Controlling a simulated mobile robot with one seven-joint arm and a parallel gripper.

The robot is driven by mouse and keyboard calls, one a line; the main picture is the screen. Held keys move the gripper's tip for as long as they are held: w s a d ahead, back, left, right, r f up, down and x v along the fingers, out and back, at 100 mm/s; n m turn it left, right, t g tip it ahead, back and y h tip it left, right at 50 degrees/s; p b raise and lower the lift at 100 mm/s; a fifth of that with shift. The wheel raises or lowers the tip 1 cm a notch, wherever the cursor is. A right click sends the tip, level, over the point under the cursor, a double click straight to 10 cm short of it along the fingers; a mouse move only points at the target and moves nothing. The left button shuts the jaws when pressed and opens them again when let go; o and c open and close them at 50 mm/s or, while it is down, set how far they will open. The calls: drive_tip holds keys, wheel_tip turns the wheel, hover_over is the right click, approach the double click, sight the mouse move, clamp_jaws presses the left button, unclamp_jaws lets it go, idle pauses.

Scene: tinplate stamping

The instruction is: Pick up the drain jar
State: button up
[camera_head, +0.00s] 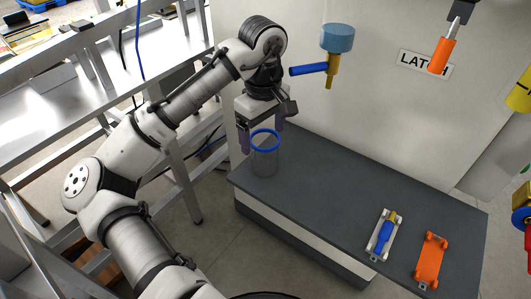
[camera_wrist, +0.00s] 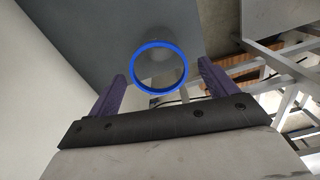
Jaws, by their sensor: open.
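The drain jar (camera_head: 265,160) is a clear cylinder with a blue rim. It stands upright near the left end of the dark grey bench top. In the wrist view its blue rim (camera_wrist: 159,68) shows from above, between and ahead of the two purple fingers. My gripper (camera_head: 262,135) is open, pointing down at the jar, with a finger on either side of the rim. My gripper also shows in the wrist view (camera_wrist: 160,92). I cannot tell whether either finger touches the jar.
A blue-handled valve (camera_head: 328,68) juts from the wall panel above the bench. A blue-and-brass part on a light holder (camera_head: 384,236) and an orange holder (camera_head: 431,260) lie at the bench's right end. The bench top (camera_head: 330,190) between is clear. A metal shelf (camera_head: 85,95) stands left.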

wheel_tip(320, 180, down, 4)
drive_tip(key=shift+s+d+f, duration=0.1)
drive_tip(key=shift+s+d, duration=0.05)
drive_tip(key=c, duration=1.1)
